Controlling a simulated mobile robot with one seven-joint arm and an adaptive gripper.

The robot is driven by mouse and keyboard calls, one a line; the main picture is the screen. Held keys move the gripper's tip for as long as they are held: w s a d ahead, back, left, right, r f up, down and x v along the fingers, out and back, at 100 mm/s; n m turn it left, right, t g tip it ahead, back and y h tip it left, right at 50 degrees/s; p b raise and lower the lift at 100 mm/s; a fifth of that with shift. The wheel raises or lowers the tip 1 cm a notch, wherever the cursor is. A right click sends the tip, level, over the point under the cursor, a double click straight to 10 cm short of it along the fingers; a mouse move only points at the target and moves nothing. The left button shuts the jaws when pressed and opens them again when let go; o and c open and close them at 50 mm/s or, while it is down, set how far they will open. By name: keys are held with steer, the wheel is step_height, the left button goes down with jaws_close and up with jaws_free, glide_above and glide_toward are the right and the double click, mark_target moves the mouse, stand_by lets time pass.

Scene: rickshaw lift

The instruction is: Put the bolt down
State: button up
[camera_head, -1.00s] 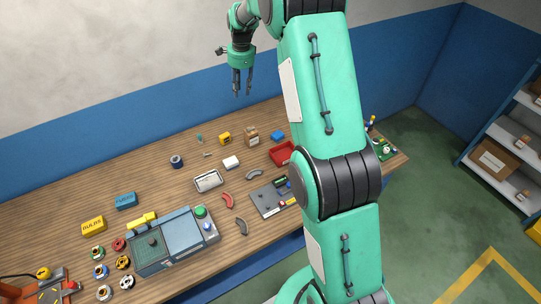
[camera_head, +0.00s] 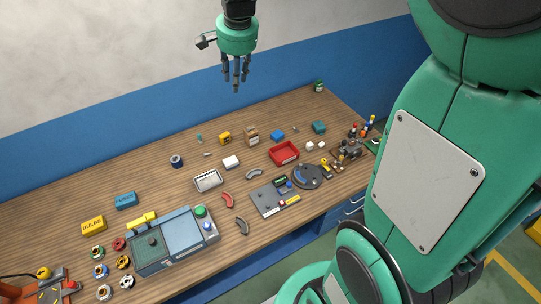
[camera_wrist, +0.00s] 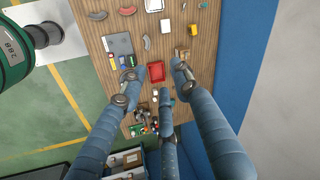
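My gripper (camera_head: 236,80) hangs fingers-down high above the back part of the workbench (camera_head: 60,207). In the wrist view its fingers (camera_wrist: 157,88) are spread apart with nothing visible between them. No bolt can be made out in the gripper. A small greyish piece (camera_head: 207,154) lies on the bench left of a white box, and another small piece (camera_head: 295,129) lies near the back edge; both are too small to identify as a bolt.
A red tray (camera_head: 276,154), a metal tray (camera_head: 208,187), a white box (camera_head: 231,162) and a grey-blue machine (camera_head: 181,232) stand on the bench. Bare wood lies along the back edge.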

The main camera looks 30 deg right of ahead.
steer(key=s+a+n+t, duration=0.1)
steer(key=s+a+n, duration=0.1)
steer(key=s, duration=0.8)
steer(key=s+a+n, duration=0.2)
steer(key=s+n, duration=0.3)
steer(key=s, duration=0.5)
steer(key=s+a+n+t, duration=0.1)
steer(key=s+a+n, duration=0.1)
steer(key=s, duration=0.9)
steer(key=shift+a+r+n+t, duration=0.15)
steer(key=shift+a+n+t, duration=0.15)
steer(key=shift+n, duration=0.6)
step_height(320, 180, down, 16)
steer(key=b, duration=1.5)
steer(key=shift+r+b, duration=0.15)
steer(key=shift+b, duration=0.25)
